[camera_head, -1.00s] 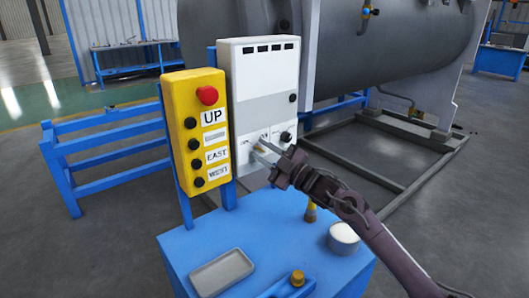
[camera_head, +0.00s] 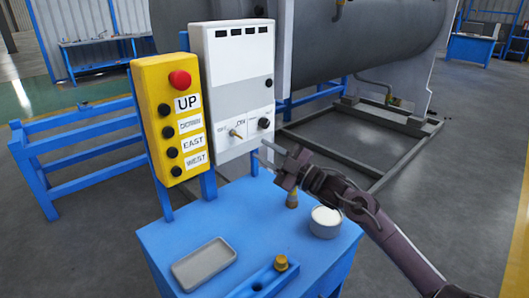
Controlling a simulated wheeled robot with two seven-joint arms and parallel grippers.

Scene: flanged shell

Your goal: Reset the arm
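My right arm comes in from the lower right. Its gripper (camera_head: 263,151) is open and empty, with two thin fingers apart, pointing left toward the white control box (camera_head: 238,84). The fingers are to the right of a small brass switch (camera_head: 236,134) on the box's lower panel, beside "ON" lettering, and appear clear of it. A round black knob (camera_head: 264,123) is just above the fingers. My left gripper is not in view.
A yellow button box (camera_head: 172,120) with a red button stands left of the white box. The blue stand (camera_head: 190,235) bears a grey tray (camera_head: 204,264), a white cup (camera_head: 325,221) and brass-coloured fittings (camera_head: 281,263). A large grey tank (camera_head: 360,45) is behind.

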